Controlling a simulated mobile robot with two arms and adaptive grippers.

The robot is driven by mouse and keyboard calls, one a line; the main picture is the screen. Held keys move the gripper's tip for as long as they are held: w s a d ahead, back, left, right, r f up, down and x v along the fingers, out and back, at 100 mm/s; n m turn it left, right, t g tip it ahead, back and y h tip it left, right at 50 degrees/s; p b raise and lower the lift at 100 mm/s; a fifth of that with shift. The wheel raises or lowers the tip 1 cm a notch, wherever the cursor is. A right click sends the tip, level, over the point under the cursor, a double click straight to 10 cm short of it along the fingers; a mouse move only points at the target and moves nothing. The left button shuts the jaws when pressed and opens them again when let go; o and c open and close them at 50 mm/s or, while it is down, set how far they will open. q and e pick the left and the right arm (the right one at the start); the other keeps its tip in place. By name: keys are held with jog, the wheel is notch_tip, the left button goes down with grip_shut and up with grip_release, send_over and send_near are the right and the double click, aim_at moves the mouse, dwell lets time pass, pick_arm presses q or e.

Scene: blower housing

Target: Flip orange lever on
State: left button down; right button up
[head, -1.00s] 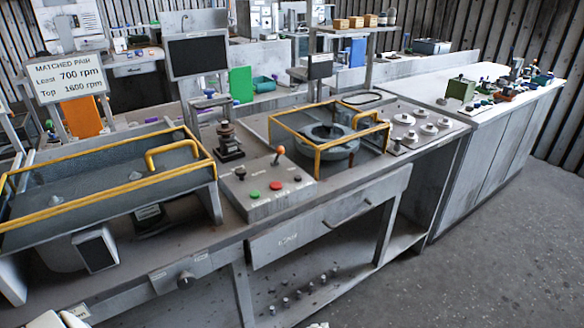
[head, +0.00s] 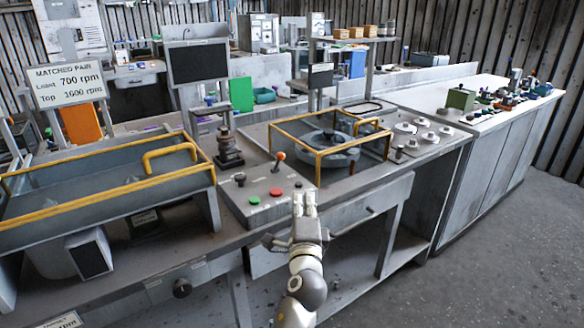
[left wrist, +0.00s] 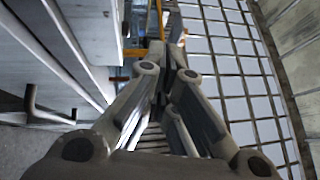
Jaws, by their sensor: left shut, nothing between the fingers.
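The orange lever (head: 280,156) stands on a grey control box (head: 262,196) on the workbench, its shaft tilted slightly with the orange knob up. The box top also has a green button (head: 254,200), a red button (head: 276,191) and a black knob (head: 240,178). My left gripper (head: 304,196) is shut and empty, in front and to the right of the lever, apart from it in the picture. Its fingers come together in the left wrist view (left wrist: 163,72), where I cannot make out the lever. My right gripper is not in view.
A yellow-railed tray (head: 100,185) is left of the box. A yellow-framed glass guard (head: 318,155) around a round housing stands close behind and right. A dark spindle fixture (head: 228,150) stands behind the box. A drawer handle (left wrist: 45,112) shows in the left wrist view.

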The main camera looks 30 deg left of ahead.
aim_at(278, 163)
pick_arm(q)
jog(key=p+x, duration=0.1)
jog(key=x, duration=0.8)
jog(key=shift+w+a+r, duration=0.1)
jog(key=shift+w, duration=0.05)
jog(key=a, duration=0.1)
jog(key=a+p, duration=0.1)
jog(key=w+a, duration=0.1)
jog(key=shift+a+r, duration=0.1)
jog(key=shift+r, duration=0.25)
jog(key=shift+w+a+p, duration=0.15)
jog(key=shift+a+p, duration=0.15)
jog(key=shift+a, duration=0.2)
